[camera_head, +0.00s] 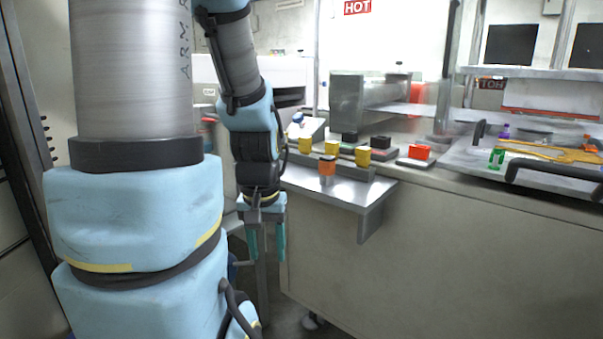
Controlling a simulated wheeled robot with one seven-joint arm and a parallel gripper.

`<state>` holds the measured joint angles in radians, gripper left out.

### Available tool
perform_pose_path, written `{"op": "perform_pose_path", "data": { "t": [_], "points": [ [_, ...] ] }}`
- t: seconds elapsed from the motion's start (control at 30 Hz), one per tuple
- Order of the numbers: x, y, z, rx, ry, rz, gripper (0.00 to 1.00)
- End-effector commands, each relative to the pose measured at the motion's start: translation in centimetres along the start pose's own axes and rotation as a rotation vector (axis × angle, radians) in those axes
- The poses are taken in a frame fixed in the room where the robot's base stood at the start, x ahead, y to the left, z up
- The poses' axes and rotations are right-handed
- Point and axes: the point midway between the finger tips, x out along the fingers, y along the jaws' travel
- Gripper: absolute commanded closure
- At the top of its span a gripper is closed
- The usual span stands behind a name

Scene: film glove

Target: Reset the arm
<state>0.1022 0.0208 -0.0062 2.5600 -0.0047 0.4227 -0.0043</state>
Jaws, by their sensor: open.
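My gripper (267,243) hangs at the end of my arm, pointing down, left of a small metal shelf. Its two teal fingers are apart with nothing between them. My arm, with light blue joints and grey links, fills the left part of the view. The gripper is clear of the shelf in the picture; how far apart they are in depth I cannot tell.
The metal shelf (350,197) juts from the counter with an orange-topped item (327,172) on it. Yellow blocks (363,156) and a red block (419,152) stand behind. A green item (496,158) and an orange-yellow glove-like thing (550,153) lie at right.

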Motion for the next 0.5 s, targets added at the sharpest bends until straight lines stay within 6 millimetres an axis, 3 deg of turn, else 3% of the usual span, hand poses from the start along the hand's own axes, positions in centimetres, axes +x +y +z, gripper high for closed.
{"op": "perform_pose_path", "data": {
  "t": [0.03, 0.1, 0.3, 0.5],
  "points": [
    [-3.5, 0.0, -0.5, 0.0, 0.0, 0.0, 0.48],
    [-5.7, 0.0, -0.8, 0.0, 0.001, 0.0, 0.48],
    [-11.9, 0.1, -1.7, 0.0, 0.001, 0.0, 0.48],
    [-16.2, 0.1, -2.3, 0.0, 0.001, 0.0, 0.48]
  ]
}}
